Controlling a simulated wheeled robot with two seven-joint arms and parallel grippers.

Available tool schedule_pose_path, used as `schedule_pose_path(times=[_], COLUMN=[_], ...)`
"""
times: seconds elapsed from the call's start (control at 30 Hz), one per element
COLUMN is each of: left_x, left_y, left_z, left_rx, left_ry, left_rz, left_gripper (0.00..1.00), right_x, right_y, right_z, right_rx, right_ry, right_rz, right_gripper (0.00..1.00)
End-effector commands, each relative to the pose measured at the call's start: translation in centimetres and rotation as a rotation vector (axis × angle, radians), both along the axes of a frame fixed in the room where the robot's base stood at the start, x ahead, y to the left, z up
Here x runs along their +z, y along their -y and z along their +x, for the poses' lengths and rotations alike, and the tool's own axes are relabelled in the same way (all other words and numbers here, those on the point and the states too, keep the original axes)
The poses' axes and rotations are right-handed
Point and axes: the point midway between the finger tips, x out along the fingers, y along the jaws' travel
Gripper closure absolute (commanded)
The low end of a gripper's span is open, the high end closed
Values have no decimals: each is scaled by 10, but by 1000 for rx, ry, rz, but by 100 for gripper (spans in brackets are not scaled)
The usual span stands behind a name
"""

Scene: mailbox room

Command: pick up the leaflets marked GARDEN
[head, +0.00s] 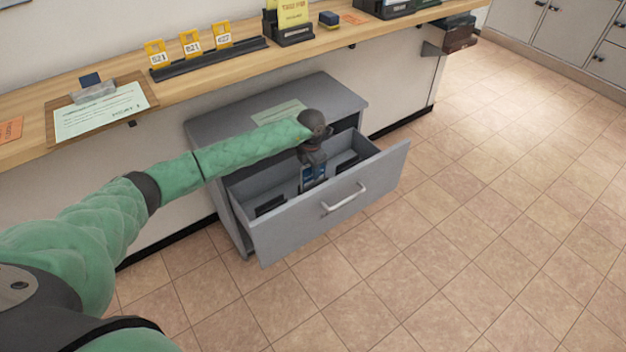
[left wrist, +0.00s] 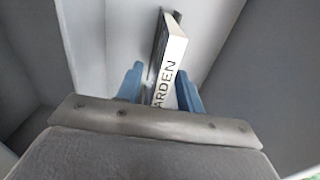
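The leaflets marked GARDEN (left wrist: 167,66) are a thin upright stack with a white edge lettered "ARDEN" in the left wrist view. They stand inside the open grey drawer (head: 290,238). My left gripper (head: 314,176) reaches down into this drawer. In the left wrist view its two blue fingertips (left wrist: 160,90) are on either side of the stack. A small gap shows between the left finger and the stack, so the gripper looks open around it. In the head view the gripper hides the leaflets. My right gripper is in neither view.
The drawer belongs to a low grey cabinet (head: 222,127) under a wooden counter (head: 195,82). A sheet (head: 278,113) lies on the cabinet top. A clipboard (head: 100,112) and a rack with yellow number tags (head: 210,60) are on the counter. The tiled floor at right is clear.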

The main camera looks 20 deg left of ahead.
Motion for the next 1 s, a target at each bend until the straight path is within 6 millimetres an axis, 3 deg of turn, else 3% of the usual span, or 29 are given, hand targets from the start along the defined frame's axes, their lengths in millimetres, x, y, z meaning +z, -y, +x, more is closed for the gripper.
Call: schedule_pose_path(times=[0.17,0.37,0.4,0.77,1.0], left_x=[0,0,0,3,34], left_y=[0,0,0,0,-1], left_z=[0,0,0,0,1], left_rx=[0,0,0,0,1], left_ry=[1,1,1,1,3], left_rz=[-1,-1,-1,-1,-1], left_gripper=[63,98,100,100,100], right_x=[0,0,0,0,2], right_y=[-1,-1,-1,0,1], right_z=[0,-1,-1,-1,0], right_rx=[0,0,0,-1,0], right_ry=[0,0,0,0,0], right_rz=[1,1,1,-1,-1], right_gripper=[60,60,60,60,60])
